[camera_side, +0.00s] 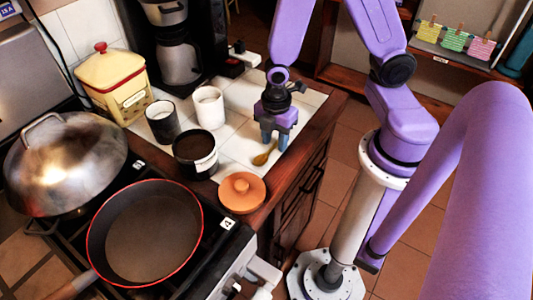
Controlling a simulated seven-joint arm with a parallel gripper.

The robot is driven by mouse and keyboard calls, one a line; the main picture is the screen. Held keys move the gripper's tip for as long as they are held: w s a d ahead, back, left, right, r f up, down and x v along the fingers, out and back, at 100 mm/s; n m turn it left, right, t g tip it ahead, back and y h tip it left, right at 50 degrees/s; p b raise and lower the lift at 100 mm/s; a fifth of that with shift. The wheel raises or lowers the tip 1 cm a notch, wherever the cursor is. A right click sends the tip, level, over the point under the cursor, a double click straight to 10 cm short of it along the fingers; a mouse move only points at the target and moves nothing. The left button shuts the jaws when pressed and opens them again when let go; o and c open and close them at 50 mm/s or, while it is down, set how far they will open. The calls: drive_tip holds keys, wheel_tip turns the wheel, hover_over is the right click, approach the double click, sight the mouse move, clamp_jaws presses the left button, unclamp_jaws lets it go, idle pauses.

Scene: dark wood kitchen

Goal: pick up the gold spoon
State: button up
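The gold spoon (262,158) lies on the white tiled counter (236,148), close to the counter's wooden front edge. My gripper (274,146) points down just above the spoon's upper right end. Its two blue fingers are apart, with a gap between them. The spoon's rounded part shows to the lower left of the fingers. The spoon's other end is partly hidden by the fingers. I cannot tell whether the fingers touch the spoon.
Left of the spoon stand a dark open pot (196,156), a white cup (209,107) and a dark cup (162,121). An orange lid (242,192) lies below it. A frying pan (145,235) and a domed wok (66,165) sit on the stove. A coffee maker (178,45) stands behind.

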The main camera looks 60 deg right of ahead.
sight(275, 145)
clamp_jaws()
wheel_tip(275, 145, up, 10)
idle(1.1)
